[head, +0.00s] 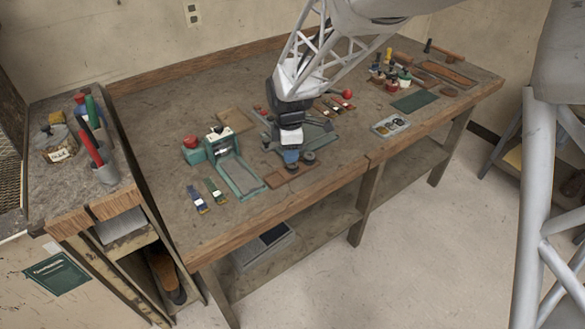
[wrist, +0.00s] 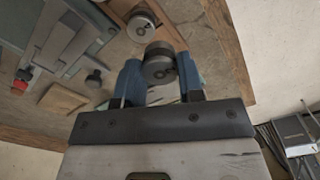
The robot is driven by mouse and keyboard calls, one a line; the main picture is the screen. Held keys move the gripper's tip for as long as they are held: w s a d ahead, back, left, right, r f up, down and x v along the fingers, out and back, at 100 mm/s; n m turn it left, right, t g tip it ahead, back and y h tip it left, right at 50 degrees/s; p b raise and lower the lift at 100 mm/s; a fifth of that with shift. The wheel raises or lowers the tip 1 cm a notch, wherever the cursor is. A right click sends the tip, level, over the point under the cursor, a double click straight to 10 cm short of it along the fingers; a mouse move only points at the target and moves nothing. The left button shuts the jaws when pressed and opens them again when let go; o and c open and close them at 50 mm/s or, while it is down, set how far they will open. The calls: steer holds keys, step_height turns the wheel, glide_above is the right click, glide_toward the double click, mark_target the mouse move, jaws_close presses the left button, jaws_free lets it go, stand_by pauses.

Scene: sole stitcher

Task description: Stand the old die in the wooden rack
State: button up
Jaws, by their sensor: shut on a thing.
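My gripper (wrist: 159,76) is shut on a round, dark grey metal die (wrist: 159,63), held between its two blue fingers. In the head view, my gripper (head: 291,158) is low over the front middle of the bench. A second round metal die (wrist: 142,25) lies just beyond the held one, on or against a brown wooden piece (wrist: 115,10). A flat brown wooden piece, possibly the rack, shows in the head view (head: 283,179), just below and left of the gripper. I cannot tell whether the held die touches anything beneath it.
A green press-like machine (head: 236,176) stands left of my gripper, with a red knob (head: 192,142). Two small tool-like items (head: 205,193) lie at the front left. A grey tray with round parts (head: 390,125) and a green mat (head: 414,101) are to the right. The bench's front edge is close.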

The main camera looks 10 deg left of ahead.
steer(key=s+d+f, duration=0.1)
steer(key=s+d, duration=0.3)
steer(key=s, duration=1.2)
steer(key=shift+w+f, duration=0.1)
steer(key=shift+w, duration=0.1)
glide_above(275, 179)
steer(key=shift+f, duration=0.75)
steer(key=shift+f, duration=1.75)
steer(key=shift+f, duration=0.1)
steer(key=o, duration=1)
steer(key=shift+d, duration=0.1)
